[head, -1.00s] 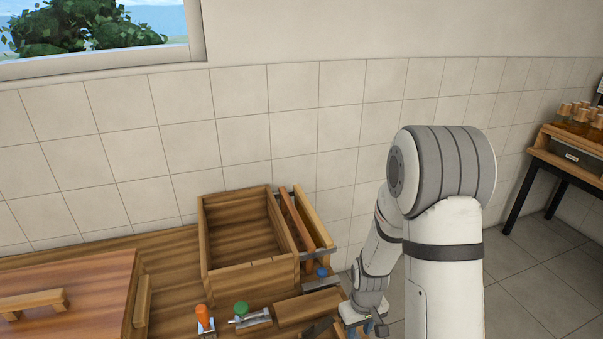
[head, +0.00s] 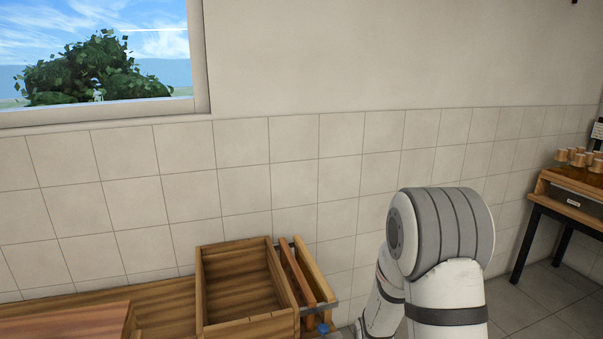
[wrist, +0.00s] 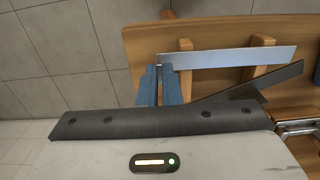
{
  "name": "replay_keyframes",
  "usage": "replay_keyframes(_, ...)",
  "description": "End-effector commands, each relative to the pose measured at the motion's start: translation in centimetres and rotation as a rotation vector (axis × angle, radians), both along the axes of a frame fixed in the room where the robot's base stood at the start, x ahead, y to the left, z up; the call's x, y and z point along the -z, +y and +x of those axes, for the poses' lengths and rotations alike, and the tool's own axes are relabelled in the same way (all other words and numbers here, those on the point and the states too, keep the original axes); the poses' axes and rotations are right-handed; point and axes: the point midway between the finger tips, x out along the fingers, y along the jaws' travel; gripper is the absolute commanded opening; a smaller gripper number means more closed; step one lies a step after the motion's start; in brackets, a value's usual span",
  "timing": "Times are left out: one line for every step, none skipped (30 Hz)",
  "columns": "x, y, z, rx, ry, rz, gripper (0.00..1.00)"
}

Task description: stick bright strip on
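A bright, silvery flat strip (wrist: 235,57) runs level to the right in the wrist view, in front of two wooden bar ends. Its left end meets the tips of my gripper (wrist: 160,72). The blue fingers are close together and appear shut on that end; the exact contact is small and hard to see. A dark grey strip (wrist: 250,86) slants below the bright one, apart from my fingers at its upper end.
An open wooden box (head: 243,285) stands on the bench by the wall, with a rack of wooden bars (head: 313,268) at its right. A wooden lid (head: 65,322) is at lower left. Floor shows between.

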Motion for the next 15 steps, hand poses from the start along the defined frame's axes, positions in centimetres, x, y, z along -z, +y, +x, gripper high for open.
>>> replay_keyframes(0.0, 0.0, 0.0, 0.000, 0.000, 0.000, 0.00)
replay_keyframes(-0.1, 0.0, 0.0, 0.000, 0.000, 0.000, 0.00)
replay_keyframes(-0.1, 0.0, 0.0, 0.000, 0.000, 0.000, 0.00)
replay_keyframes(-0.2, 0.0, 0.0, 0.000, 0.000, 0.000, 0.00)
replay_keyframes(-0.4, 0.0, 0.0, 0.000, 0.000, 0.000, 0.00)
replay_keyframes(-0.6, 0.0, 0.0, 0.000, 0.000, 0.000, 0.00)
replay_keyframes(-0.7, 0.0, 0.0, 0.000, 0.000, 0.000, 0.00)
replay_keyframes(-0.9, 0.0, 0.0, 0.000, 0.000, 0.000, 0.00)
replay_keyframes(-1.2, 0.0, 0.0, 0.000, 0.000, 0.000, 0.00)
replay_keyframes(-1.4, 0.0, 0.0, 0.000, 0.000, 0.000, 0.00)
replay_keyframes(-1.6, 0.0, 0.0, 0.000, 0.000, 0.000, 0.00)
replay_keyframes(-1.8, 0.0, 0.0, 0.000, 0.000, 0.000, 0.00)
replay_keyframes(-2.0, 0.0, 0.0, 0.000, 0.000, 0.000, 0.00)
replay_keyframes(-2.2, 0.0, 0.0, 0.000, 0.000, 0.000, 0.00)
replay_keyframes(-2.4, 0.0, 0.0, 0.000, 0.000, 0.000, 0.00)
